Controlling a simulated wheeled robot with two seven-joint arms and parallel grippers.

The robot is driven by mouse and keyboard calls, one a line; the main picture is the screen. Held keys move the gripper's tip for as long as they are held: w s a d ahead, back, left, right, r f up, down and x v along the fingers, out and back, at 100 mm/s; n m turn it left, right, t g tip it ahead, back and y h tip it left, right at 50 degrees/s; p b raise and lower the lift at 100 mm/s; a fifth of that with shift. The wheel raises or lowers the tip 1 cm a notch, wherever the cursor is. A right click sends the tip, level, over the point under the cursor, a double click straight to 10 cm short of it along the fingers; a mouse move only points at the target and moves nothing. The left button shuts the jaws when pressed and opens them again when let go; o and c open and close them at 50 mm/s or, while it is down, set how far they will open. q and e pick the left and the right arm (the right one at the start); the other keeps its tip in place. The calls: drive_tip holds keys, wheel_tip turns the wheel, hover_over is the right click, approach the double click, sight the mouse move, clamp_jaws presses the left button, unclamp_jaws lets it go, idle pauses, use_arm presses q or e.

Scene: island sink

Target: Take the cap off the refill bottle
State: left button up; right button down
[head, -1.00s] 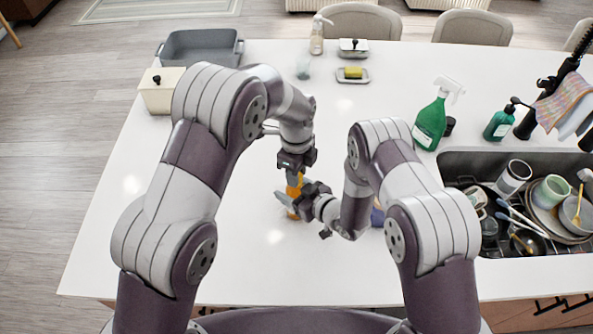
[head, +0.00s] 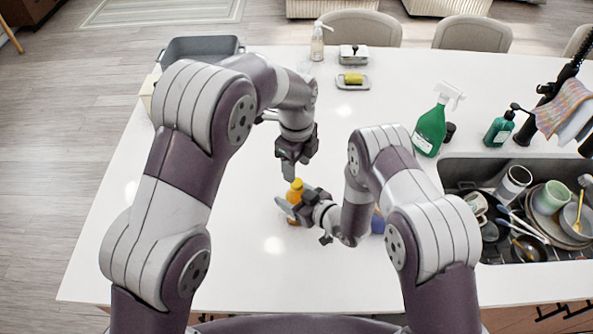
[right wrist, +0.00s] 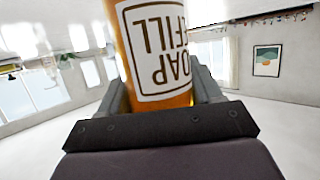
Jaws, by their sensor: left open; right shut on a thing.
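The refill bottle (head: 292,194) is amber orange and stands upright on the white island in the head view. Its yellow-orange top (head: 297,183), which looks like the cap, shows above my right gripper. My right gripper (head: 289,206) is shut around the bottle's body. In the right wrist view the bottle (right wrist: 158,45) sits between the fingers with a white "SOAP REFILL" label; its top is out of that view. My left gripper (head: 287,172) is open, pointing down just above the bottle's top and apart from it. I see nothing between its fingers.
A blue thing (head: 377,222) is partly hidden behind my right arm. A green spray bottle (head: 431,130) and a sink (head: 453,169) full of dishes are at right. A grey tub (head: 200,48) and a yellow sponge (head: 353,78) are at the back. The left-front counter is clear.

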sight(296, 183)
use_arm(q)
wheel_tip(296, 183, up, 2)
drive_tip(key=shift+r+m, duration=0.1)
drive_tip(key=shift+m, duration=1)
use_arm(e)
drive_tip(key=shift+f, duration=0.1)
use_arm(q)
wheel_tip(296, 183, down, 8)
drive_tip(key=shift+r, duration=0.1)
clamp_jaws()
drive_tip(key=n, duration=0.3)
drive_tip(key=shift+o, duration=0.4)
unclamp_jaws()
